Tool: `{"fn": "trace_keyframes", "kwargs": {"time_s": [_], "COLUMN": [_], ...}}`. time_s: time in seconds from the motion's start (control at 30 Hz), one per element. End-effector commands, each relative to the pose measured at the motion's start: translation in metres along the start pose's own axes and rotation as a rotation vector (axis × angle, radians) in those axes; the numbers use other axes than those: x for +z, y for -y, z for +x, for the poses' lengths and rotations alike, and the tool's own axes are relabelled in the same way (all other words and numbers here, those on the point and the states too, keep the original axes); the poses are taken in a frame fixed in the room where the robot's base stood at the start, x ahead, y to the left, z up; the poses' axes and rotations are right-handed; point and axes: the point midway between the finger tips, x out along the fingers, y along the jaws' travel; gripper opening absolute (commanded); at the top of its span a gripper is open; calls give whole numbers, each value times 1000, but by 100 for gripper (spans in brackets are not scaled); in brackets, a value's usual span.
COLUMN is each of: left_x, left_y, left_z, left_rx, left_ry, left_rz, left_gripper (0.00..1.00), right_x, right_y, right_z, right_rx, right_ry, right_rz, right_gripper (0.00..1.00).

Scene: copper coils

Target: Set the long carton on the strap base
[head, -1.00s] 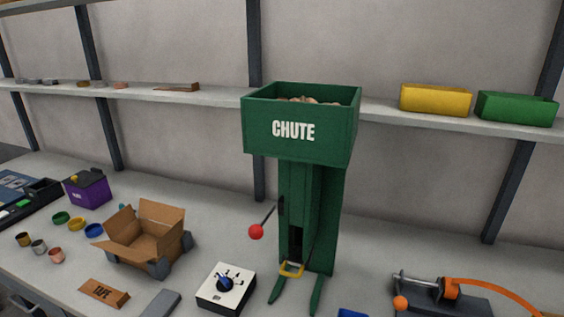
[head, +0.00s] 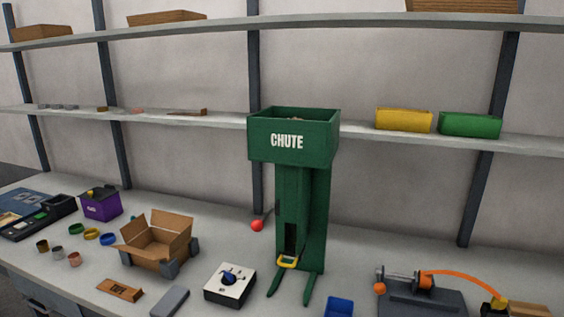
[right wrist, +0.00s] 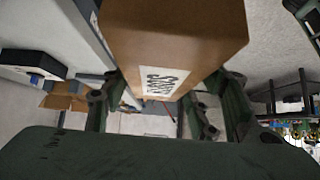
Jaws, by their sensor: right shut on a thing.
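The long carton (right wrist: 175,35) is brown with a white printed label. It fills the upper middle of the right wrist view, and its far end is cut off by the frame. My right gripper (right wrist: 165,88) is shut on it, with a dark green finger at each side. The strap base (head: 425,297) is a dark grey plate at the lower right of the head view, with a roller and an orange strap arching over it. No carton is seen on its visible part. Neither gripper shows in the head view, and my left gripper is out of view.
The green chute (head: 300,190) stands mid-bench with a red-knobbed lever. Left of it are a dial box (head: 230,285) and an open carton (head: 157,243). A blue bin (head: 339,307) sits between chute and strap base. Shelves (head: 355,130) run along the wall.

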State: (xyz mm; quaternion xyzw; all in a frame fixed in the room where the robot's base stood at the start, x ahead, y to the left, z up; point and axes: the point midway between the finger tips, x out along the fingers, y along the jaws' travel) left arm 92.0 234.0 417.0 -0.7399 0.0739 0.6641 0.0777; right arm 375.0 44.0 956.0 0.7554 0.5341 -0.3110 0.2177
Motion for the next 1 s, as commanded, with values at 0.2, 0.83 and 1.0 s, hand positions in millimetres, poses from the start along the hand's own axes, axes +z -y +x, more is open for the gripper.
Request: {"fn": "trace_keyframes", "kwargs": {"time_s": [0.2, 0.83, 1.0], "left_x": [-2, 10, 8], "left_y": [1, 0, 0], "left_z": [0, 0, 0], "left_rx": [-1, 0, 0], "left_ry": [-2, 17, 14], "left_rz": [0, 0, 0], "left_gripper": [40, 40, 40], "right_x": [-2, 46, 64], "right_y": [-21, -106, -114], "right_z": [-20, -166, -201], "right_rx": [25, 157, 188], "right_ry": [-11, -15, -4], "right_rz": [35, 178, 189], "right_gripper": [10, 10, 10]}}
